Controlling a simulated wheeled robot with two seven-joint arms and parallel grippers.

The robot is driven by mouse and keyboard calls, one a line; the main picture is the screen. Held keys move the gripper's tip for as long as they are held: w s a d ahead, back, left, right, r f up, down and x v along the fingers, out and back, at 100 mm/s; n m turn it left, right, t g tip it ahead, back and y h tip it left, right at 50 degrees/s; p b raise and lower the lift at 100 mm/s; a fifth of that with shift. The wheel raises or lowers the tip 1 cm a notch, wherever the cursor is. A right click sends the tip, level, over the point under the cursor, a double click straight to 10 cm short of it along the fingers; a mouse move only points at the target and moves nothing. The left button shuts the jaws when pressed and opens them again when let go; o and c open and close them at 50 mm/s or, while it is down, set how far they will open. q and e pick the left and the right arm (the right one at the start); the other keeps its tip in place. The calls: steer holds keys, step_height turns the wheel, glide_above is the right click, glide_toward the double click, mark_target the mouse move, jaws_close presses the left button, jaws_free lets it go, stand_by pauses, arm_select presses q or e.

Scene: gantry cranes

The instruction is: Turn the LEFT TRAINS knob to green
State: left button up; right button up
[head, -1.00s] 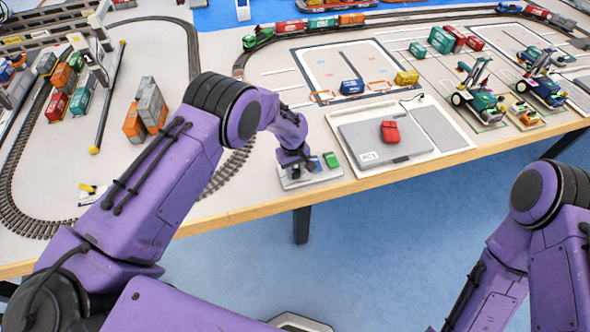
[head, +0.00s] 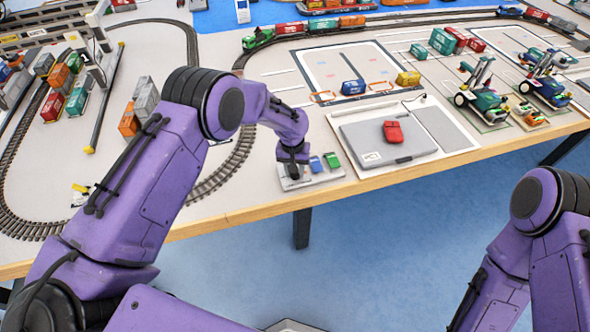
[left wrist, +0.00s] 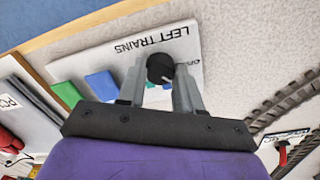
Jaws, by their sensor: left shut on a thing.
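The LEFT TRAINS panel (left wrist: 108,55) is a pale plate near the table's front edge; it also shows in the head view (head: 325,176). The gripper is shut on the knob. Green (left wrist: 66,94) and blue (left wrist: 101,86) blocks sit on the panel beside it. In the head view my left gripper (head: 294,172) hides the knob. My right gripper is out of view.
A laptop-like grey panel (head: 365,135) with a red block (head: 392,132) lies right of the knob panel. Curved train track (head: 220,180) runs to its left. The table's wooden front edge (head: 350,190) is close.

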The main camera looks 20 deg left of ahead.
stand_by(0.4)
arm_select(q)
steer(key=o, duration=0.8)
steer(key=shift+o, duration=1.2)
steer(key=shift+f, duration=0.1)
steer(key=shift+w, duration=0.15)
step_height(320, 180, up, 10)
steer(key=b, duration=0.2)
steer(key=shift+a+r, duration=0.2)
steer(key=shift+a, duration=0.1)
